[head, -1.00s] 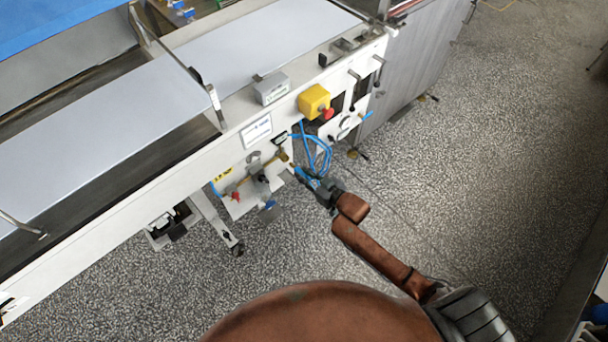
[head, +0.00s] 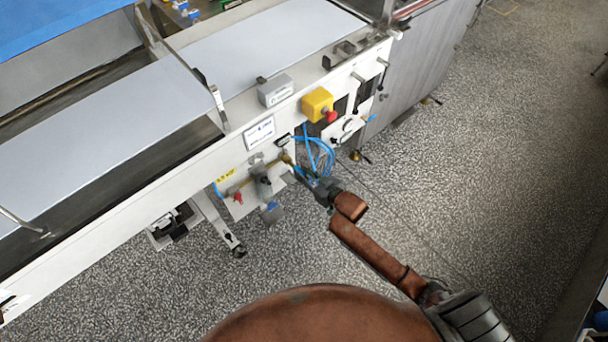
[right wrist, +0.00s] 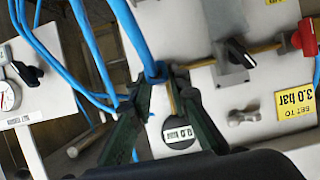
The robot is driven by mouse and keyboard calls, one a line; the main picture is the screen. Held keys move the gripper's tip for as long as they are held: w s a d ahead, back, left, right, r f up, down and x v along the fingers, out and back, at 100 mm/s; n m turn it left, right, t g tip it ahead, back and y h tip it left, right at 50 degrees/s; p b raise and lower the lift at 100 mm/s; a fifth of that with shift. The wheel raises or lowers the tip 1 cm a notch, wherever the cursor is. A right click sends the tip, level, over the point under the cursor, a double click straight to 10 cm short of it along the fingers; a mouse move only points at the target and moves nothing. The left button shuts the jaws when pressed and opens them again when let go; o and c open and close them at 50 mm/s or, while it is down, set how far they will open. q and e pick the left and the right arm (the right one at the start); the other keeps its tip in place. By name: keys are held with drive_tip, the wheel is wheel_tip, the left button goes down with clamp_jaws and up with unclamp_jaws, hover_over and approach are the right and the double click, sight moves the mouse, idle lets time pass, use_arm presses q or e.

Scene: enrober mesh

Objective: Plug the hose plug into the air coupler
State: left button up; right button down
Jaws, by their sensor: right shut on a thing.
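My right gripper (head: 308,178) is low in front of the white panel. In the right wrist view its two dark green fingers (right wrist: 160,112) are shut on the hose plug (right wrist: 171,94), a thin brass piece below a blue nut on the blue hose (right wrist: 139,38). The air coupler (head: 287,158) is the brass end of the panel's pipe line, just up and left of the gripper. In the right wrist view the brass line (right wrist: 200,62) runs close to the blue nut. I cannot tell whether plug and coupler touch. The left gripper is not in view.
Looped blue hose (head: 325,150) hangs below the yellow emergency-stop box (head: 316,103). The floor (head: 480,190) to the right is open.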

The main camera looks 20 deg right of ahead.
sight(297, 170)
drive_tip(key=shift+w+a, duration=0.25)
drive_tip(key=shift+w, duration=0.35)
drive_tip(key=shift+w+a, duration=0.2)
drive_tip(key=shift+w, duration=0.35)
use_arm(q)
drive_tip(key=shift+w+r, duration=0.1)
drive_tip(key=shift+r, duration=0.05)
use_arm(e)
drive_tip(key=shift+s, duration=0.15)
drive_tip(key=shift+s+d+r+p, duration=0.15)
drive_tip(key=shift+s+d+p, duration=0.15)
drive_tip(key=shift+s+p, duration=0.25)
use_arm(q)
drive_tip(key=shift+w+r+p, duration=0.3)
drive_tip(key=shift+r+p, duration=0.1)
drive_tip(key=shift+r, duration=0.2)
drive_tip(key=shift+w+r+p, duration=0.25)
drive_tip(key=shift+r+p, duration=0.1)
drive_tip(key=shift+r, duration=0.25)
use_arm(e)
drive_tip(key=shift+s+d, duration=0.2)
drive_tip(key=shift+s, duration=0.35)
drive_tip(key=shift+s+d, duration=0.15)
drive_tip(key=shift+s, duration=0.4)
use_arm(q)
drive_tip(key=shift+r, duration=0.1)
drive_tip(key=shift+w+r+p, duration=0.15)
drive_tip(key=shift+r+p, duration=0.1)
drive_tip(key=shift+p, duration=0.1)
